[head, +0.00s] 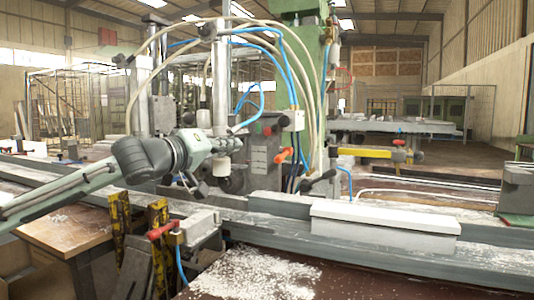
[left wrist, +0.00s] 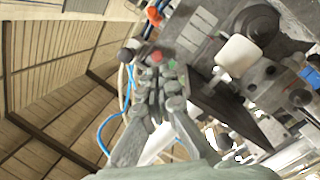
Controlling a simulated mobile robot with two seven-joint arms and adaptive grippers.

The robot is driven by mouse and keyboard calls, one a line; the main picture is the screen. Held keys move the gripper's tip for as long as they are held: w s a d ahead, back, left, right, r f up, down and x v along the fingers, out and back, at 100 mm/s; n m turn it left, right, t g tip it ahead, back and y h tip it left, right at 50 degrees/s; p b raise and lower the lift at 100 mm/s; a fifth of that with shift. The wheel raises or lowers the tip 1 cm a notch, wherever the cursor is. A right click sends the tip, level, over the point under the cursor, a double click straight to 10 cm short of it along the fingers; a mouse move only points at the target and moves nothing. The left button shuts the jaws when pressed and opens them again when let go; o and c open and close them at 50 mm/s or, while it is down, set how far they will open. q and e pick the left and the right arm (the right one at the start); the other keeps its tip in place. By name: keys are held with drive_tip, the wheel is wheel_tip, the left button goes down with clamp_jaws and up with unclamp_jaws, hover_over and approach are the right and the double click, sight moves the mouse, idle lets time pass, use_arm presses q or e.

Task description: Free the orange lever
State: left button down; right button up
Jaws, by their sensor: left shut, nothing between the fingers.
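The orange lever (head: 281,156) sticks out at the right side of a grey box on the green machine column. In the left wrist view the orange lever (left wrist: 154,16) shows at the top edge, partly cut off. My left gripper (head: 238,143) comes in from the left and points at the grey box (head: 259,158), left of the lever and apart from it. In the left wrist view my left gripper (left wrist: 157,80) is shut and empty, its tips in front of a red button (left wrist: 157,57). Whether the tips touch anything cannot be told. My right gripper is not in view.
A white knob (left wrist: 238,54) sits close beside my left gripper. Blue and pale hoses (head: 290,70) arch above. A long grey rail (head: 270,232) carries a white block (head: 385,228). A red-handled clamp (head: 161,230) stands in front. Yellow bar (head: 365,152) lies right.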

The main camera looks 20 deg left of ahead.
use_arm(q)
drive_tip(key=w, duration=0.1)
drive_tip(key=p, duration=0.3)
approach(284, 155)
drive_tip(key=w+a+r, duration=0.4)
drive_tip(key=d+f, duration=0.1)
drive_tip(key=w+d+f, duration=0.1)
drive_tip(key=d+f, duration=0.1)
drive_tip(key=shift+d, duration=0.15)
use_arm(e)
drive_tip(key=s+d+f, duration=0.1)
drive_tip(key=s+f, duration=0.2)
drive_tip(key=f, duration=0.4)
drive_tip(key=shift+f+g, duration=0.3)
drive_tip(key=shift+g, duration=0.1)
use_arm(q)
drive_tip(key=shift+f+b, duration=0.15)
drive_tip(key=shift+b, duration=0.2)
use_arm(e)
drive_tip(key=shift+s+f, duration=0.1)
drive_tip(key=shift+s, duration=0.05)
